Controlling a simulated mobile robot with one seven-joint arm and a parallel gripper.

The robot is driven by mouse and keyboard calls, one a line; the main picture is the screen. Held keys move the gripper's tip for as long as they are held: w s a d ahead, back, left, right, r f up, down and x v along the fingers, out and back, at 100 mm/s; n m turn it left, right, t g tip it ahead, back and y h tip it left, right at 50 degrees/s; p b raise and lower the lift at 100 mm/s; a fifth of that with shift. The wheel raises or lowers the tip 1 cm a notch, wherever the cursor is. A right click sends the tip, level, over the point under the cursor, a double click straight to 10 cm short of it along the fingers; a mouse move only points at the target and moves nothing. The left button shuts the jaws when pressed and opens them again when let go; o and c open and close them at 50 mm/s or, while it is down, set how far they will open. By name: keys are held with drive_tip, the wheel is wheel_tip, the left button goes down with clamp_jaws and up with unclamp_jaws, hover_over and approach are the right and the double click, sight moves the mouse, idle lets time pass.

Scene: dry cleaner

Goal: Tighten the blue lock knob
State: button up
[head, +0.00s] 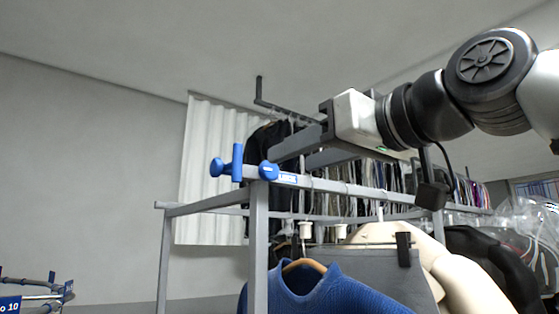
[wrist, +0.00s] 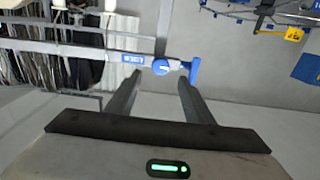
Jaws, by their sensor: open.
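The blue lock knob (head: 268,170) is a round knob at the front corner of a grey rail, beside a blue label reading LOCK (head: 287,179). In the wrist view the knob (wrist: 160,68) has a pale line across its face. A blue upright bar (head: 238,162) with a second blue knob (head: 216,167) sits at the rail's end. My gripper (head: 290,158) is open and empty, just above and behind the lock knob in the head view. In the wrist view the knob appears between the tips of my gripper (wrist: 160,78), seemingly beyond them; contact is not visible.
The grey rack (head: 258,235) holds a blue sweater (head: 330,292) and other garments below the rail. Clothes hang in a row behind (head: 375,180). A white curtain (head: 205,150) hangs at the back wall. Blue racking (head: 40,290) stands at lower left.

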sight(272, 168)
drive_tip(key=x, duration=0.6)
drive_tip(key=shift+p, duration=0.4)
drive_tip(key=c, duration=1)
